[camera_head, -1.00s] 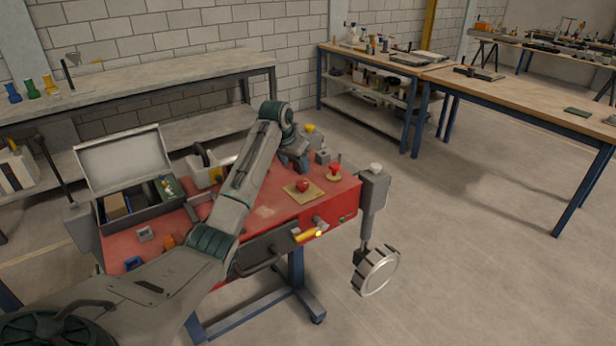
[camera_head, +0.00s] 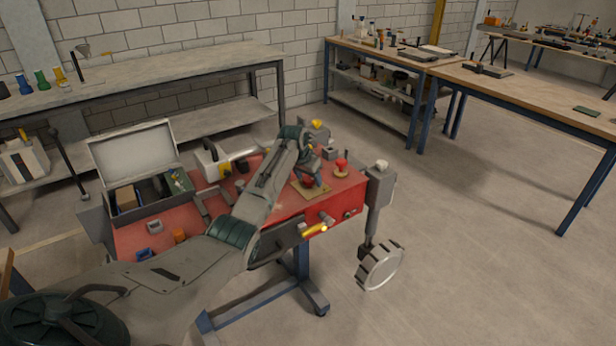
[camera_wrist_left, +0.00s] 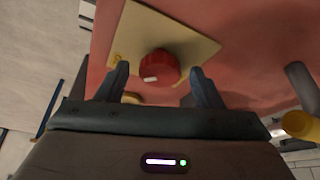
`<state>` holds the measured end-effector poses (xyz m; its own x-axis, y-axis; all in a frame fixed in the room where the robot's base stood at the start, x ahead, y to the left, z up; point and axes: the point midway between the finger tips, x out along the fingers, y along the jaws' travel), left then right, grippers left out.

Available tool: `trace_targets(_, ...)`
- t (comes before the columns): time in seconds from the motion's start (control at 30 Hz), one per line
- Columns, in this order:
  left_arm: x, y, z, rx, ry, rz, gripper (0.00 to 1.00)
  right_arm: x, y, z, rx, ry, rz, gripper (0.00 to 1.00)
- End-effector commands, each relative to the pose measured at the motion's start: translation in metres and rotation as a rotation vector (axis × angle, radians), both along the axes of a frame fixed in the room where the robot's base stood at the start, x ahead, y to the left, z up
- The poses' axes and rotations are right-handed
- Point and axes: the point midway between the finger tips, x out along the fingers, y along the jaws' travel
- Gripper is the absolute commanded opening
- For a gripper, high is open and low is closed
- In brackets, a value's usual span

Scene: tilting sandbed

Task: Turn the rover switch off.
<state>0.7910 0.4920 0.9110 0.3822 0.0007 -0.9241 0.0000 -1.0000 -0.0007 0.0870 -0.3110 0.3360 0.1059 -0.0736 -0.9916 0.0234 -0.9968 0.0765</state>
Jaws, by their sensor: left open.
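The switch appears to be a red round knob with a white mark (camera_wrist_left: 158,67), on a pale yellow square plate (camera_wrist_left: 150,22) fixed to a red top. In the head view the plate (camera_head: 314,191) lies near the right end of the red body (camera_head: 278,205), with the knob (camera_head: 309,181) partly hidden by my gripper. My left gripper (camera_head: 309,172) points down over it. In the left wrist view its two fingers (camera_wrist_left: 158,77) are open, with the knob between them in the picture. I cannot tell whether they touch it. My right gripper is not in view.
A red mushroom-shaped button (camera_head: 341,164) stands close to the right of the plate. An open grey box (camera_head: 150,205) is at the red body's left end. A metal wheel (camera_head: 380,266) hangs at its right. The floor beyond is clear.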

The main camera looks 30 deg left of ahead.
Motion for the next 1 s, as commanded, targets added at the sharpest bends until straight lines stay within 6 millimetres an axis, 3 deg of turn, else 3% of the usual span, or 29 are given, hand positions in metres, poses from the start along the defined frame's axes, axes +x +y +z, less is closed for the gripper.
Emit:
trace_targets(0.13,0.0,0.0,0.0,0.0,0.0,0.0,0.57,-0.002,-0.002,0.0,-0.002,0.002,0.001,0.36)
trace_targets(0.33,0.0,0.0,0.0,0.0,0.0,0.0,0.18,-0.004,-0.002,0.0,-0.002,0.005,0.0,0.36)
trace_targets(0.67,0.0,-0.001,0.002,-0.002,0.0,0.035,0.17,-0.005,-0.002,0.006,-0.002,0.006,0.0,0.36)
trace_targets(1.0,0.001,-0.003,0.005,-0.001,0.0,0.251,0.17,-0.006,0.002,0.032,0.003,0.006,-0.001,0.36)
